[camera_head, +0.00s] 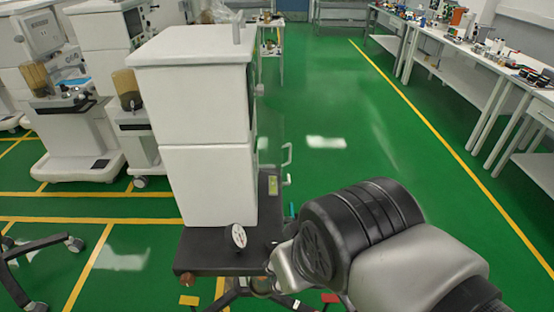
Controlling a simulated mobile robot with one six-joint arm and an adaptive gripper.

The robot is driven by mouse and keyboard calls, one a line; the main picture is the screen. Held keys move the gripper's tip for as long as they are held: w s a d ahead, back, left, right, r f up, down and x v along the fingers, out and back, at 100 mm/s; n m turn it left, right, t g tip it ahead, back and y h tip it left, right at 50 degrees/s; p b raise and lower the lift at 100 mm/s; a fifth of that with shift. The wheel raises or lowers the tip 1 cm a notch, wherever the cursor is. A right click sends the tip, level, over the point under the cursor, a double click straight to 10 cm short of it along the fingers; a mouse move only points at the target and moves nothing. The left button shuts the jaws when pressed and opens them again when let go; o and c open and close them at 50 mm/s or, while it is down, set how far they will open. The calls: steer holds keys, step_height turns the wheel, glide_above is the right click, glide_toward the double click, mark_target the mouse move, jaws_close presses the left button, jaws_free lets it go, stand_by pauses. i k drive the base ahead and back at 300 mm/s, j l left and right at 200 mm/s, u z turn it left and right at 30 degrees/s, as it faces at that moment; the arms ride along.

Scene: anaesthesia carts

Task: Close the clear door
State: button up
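I cannot make out a clear door for certain. A tall white two-part cabinet (205,120) stands on a black cart top (200,250) left of the middle. Its right face is seen almost edge-on, with a narrow dark strip (251,95) on the upper part that may be a door or window. Whether it is open or shut cannot be told. My arm's black and silver links fill the lower right, and a silver link reaches left to the cart's right edge. My gripper's fingers do not show.
A small white round dial (238,236) stands on the cart top. A pale handle (287,155) sticks out to the cart's right. Anaesthesia machines (75,130) stand at the left. Benches (480,60) line the right. The green floor (400,140) between is clear.

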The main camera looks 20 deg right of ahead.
mark_target(289, 144)
steer(key=l+u, duration=0.1)
steer(key=u, duration=0.7)
steer(key=k+u, duration=0.15)
steer(key=u, duration=0.25)
steer(key=l, duration=0.75)
steer(key=k+l, duration=0.1)
steer(key=l, duration=0.6)
steer(key=k+l, duration=0.1)
steer(key=l, duration=1.35)
steer(key=l+u, duration=0.45)
steer(key=l, duration=0.35)
